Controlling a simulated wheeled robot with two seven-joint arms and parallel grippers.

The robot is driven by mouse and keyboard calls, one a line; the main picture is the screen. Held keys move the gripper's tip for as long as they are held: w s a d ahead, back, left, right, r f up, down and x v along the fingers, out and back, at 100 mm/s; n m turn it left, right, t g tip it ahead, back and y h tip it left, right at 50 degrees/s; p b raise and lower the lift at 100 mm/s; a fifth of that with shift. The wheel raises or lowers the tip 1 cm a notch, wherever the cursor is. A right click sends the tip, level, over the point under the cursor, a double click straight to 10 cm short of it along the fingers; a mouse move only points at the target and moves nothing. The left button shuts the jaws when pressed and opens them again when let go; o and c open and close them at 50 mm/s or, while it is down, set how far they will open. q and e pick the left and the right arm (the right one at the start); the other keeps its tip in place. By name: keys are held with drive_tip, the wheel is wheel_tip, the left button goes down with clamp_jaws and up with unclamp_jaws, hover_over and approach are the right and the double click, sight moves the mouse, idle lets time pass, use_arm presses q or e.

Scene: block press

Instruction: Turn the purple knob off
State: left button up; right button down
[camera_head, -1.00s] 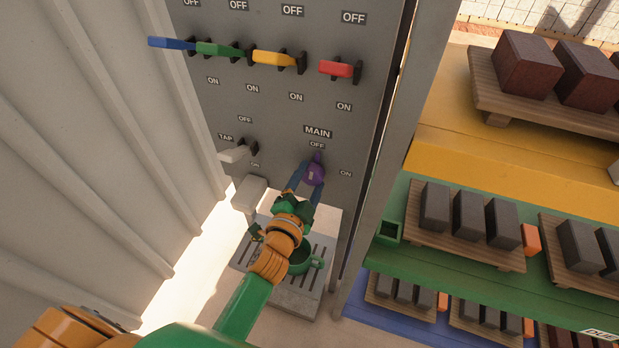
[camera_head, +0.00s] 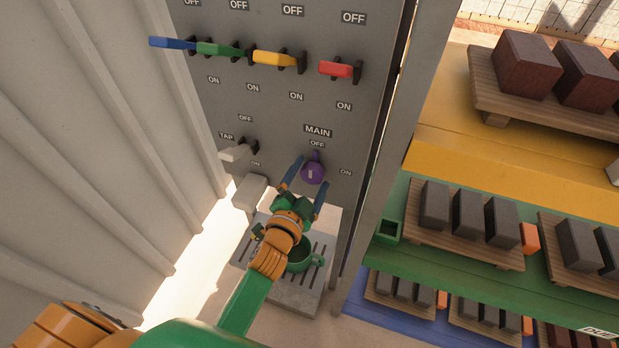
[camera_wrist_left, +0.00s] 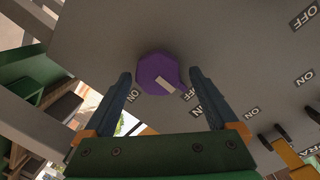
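The purple knob (camera_head: 313,173) is on the grey panel below the MAIN label. Its pointer tip is turned up to the OFF label, and the ON label is to its right. In the left wrist view the knob (camera_wrist_left: 160,74) shows in full, with a pale mark on its face. My left gripper (camera_head: 309,171) is open, with one blue finger on each side of the knob and gaps between fingers and knob. Its fingers (camera_wrist_left: 160,82) also show apart in the left wrist view. I cannot tell how far the fingertips are from the panel. My right gripper is not in view.
Blue (camera_head: 172,43), green (camera_head: 219,49), yellow (camera_head: 275,59) and red (camera_head: 337,69) levers stick out above. A white tap lever (camera_head: 236,153) is at left. A green mug (camera_head: 300,258) stands on a grated tray below. Shelves with blocks are at right.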

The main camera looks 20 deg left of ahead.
use_arm(q)
drive_tip(key=shift+s+f, duration=0.1)
drive_tip(key=shift+s, duration=0.2)
drive_tip(key=s, duration=0.6)
drive_tip(key=shift+s+r+b, duration=0.25)
drive_tip(key=shift+r+b, duration=0.15)
drive_tip(key=shift+b, duration=0.05)
drive_tip(key=shift+a+f, duration=0.1)
drive_tip(key=shift+a, duration=0.05)
